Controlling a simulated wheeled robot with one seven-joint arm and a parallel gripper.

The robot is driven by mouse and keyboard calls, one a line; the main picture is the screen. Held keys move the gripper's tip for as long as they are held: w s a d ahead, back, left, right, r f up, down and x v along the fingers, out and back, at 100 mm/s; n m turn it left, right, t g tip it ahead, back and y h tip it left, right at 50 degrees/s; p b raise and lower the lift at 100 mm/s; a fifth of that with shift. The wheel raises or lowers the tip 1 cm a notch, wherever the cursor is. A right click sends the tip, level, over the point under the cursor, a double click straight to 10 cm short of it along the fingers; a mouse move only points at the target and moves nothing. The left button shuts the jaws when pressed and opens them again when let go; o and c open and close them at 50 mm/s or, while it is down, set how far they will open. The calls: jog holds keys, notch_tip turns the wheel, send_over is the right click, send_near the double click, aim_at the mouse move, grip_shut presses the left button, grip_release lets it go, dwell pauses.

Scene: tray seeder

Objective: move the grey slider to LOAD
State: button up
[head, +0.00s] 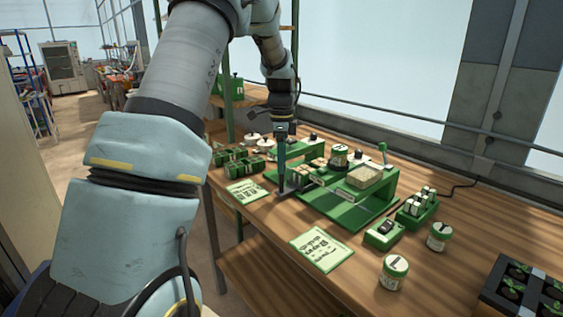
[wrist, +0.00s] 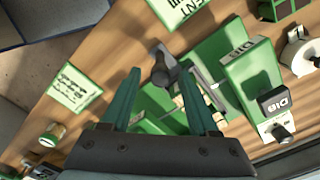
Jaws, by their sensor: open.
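The tray seeder is a green machine (head: 345,210) on the wooden bench, with a pale, grainy tray (head: 364,177) on it. My gripper (head: 281,188) points down at the seeder's left end. In the wrist view my gripper (wrist: 160,88) has its two green fingers apart, with nothing held. A dark grey knob (wrist: 161,70), apparently the grey slider's handle, shows between and just beyond the fingertips. Contact cannot be told. In the head view I cannot make out the knob near the gripper. No LOAD mark is readable in either view.
A green box labelled DIB (wrist: 245,75) stands beside the fingers. A green lever knob (head: 383,147) rises at the seeder's back right. Printed cards (head: 321,248), jars (head: 393,272), a small switch box (head: 383,233) and a black seedling tray (head: 520,290) lie around. Bare wood is at front.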

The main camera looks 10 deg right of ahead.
notch_tip(320, 180, up, 10)
jog(key=b, duration=0.2)
jog(key=shift+r, duration=0.2)
jog(key=s+a+f+n, duration=0.6)
jog(key=s+a+n, duration=0.4)
jog(key=s+a+f+n+t, duration=0.1)
jog(key=s+a+f+n, duration=0.5)
jog(key=s+a+n, duration=0.4)
jog(key=shift+s+a+f+t, duration=0.15)
jog(key=shift+s+t, duration=0.15)
jog(key=shift+s, duration=0.4)
dwell(0.5)
